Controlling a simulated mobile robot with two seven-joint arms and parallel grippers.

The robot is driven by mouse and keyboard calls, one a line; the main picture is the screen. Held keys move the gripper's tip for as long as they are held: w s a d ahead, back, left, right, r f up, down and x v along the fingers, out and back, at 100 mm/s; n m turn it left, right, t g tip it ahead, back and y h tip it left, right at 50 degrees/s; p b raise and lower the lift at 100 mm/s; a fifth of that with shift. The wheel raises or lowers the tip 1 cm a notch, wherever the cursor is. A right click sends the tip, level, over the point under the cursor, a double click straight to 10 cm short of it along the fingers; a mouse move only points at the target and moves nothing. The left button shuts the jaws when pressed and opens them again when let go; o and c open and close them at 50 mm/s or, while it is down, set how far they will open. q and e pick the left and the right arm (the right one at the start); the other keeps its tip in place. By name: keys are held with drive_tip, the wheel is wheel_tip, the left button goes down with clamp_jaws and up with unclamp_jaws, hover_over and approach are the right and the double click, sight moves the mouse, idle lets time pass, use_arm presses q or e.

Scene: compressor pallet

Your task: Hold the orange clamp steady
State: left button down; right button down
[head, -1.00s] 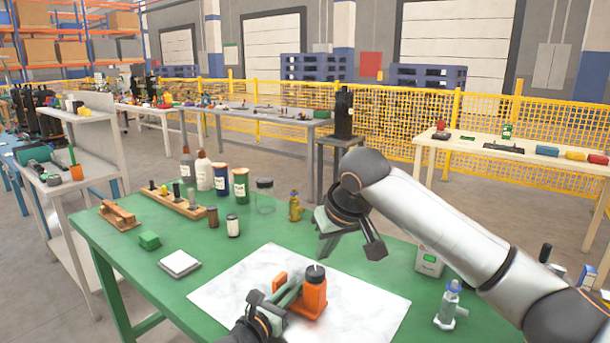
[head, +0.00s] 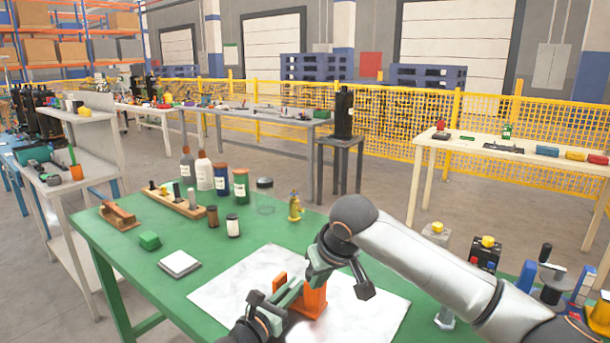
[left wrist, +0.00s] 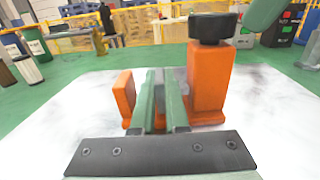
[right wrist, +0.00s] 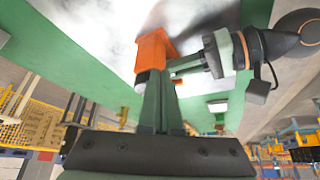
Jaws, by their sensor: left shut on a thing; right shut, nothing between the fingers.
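The orange clamp (head: 315,300) stands on the white marbled sheet (head: 225,293) on the green table. In the left wrist view its tall orange body (left wrist: 210,85) carries a black knob (left wrist: 212,27), and a smaller orange jaw (left wrist: 124,97) stands to the left. My left gripper (head: 290,293) is shut on the clamp, its fingers between those two orange parts. My right gripper (head: 318,270) is shut and empty, right by the top of the clamp; it hides the knob in the head view. In the right wrist view its fingertips point at the clamp (right wrist: 152,50); I cannot tell whether they touch.
My right arm crosses the right side, where several devices (head: 487,253) stand.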

drive_tip(key=shift+w, duration=0.35)
idle(0.6)
drive_tip(key=shift+d, duration=0.15)
drive_tip(key=shift+w+d, duration=0.25)
drive_tip(key=shift+d, duration=0.45)
drive_tip(key=shift+w+d, duration=0.3)
drive_tip(key=shift+d, duration=0.1)
drive_tip(key=shift+s+d, duration=0.1)
idle(0.4)
wheel_tip(320, 180, up, 6)
drive_tip(key=shift+s, duration=0.25)
idle(0.3)
